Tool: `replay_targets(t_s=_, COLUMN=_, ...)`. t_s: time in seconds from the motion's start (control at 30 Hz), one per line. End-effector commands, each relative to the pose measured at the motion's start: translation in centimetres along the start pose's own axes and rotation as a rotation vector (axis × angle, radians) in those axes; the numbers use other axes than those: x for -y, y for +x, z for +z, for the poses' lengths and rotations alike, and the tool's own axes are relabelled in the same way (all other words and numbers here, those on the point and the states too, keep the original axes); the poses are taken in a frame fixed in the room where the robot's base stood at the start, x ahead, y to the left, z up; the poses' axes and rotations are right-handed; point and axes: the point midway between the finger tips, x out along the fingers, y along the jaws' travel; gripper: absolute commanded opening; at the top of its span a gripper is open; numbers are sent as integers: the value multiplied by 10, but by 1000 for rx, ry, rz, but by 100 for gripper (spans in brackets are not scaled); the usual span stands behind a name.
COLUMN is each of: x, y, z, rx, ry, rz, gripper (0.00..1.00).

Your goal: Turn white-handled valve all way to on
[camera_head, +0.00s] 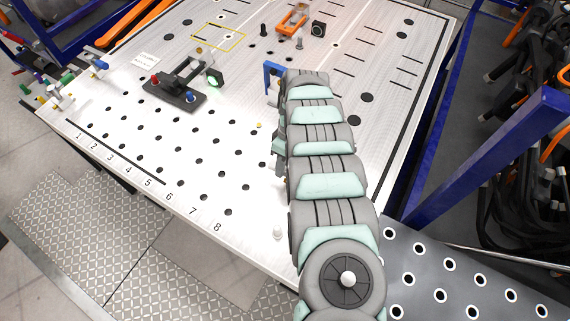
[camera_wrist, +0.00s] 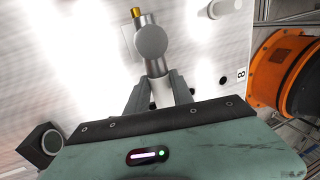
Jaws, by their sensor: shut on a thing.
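In the wrist view, my gripper (camera_wrist: 158,90) has its two fingers on either side of a metallic stem with a pale, rounded handle (camera_wrist: 150,42). This looks like the white-handled valve. A gold tip (camera_wrist: 136,13) shows just beyond the handle. The fingers touch the stem at its near end; the contact is partly hidden by the fingers. The valve's on and off marks cannot be made out. In the head view, my arm covers the right middle of the table, and my fingertips cannot be made out there.
The perforated table (camera_head: 190,180) carries a black fixture (camera_head: 178,88) and a blue bracket (camera_head: 273,72). Several coloured valve handles (camera_head: 68,82) line its left edge. An orange drum (camera_wrist: 280,72) stands at the right in the wrist view. A blue frame (camera_head: 490,155) is right of my arm.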

Motion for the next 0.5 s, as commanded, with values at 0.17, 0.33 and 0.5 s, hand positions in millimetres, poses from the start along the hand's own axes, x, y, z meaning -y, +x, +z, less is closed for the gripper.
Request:
replay_targets(t_s=0.17, x=1, y=1, z=0, rx=1, ry=-1, rz=-2, gripper=40)
replay_targets(t_s=0.33, x=0, y=0, z=0, rx=1, ry=0, rz=-1, gripper=50)
replay_targets(t_s=0.5, x=0, y=0, z=0, rx=1, ry=0, rz=-1, gripper=50)
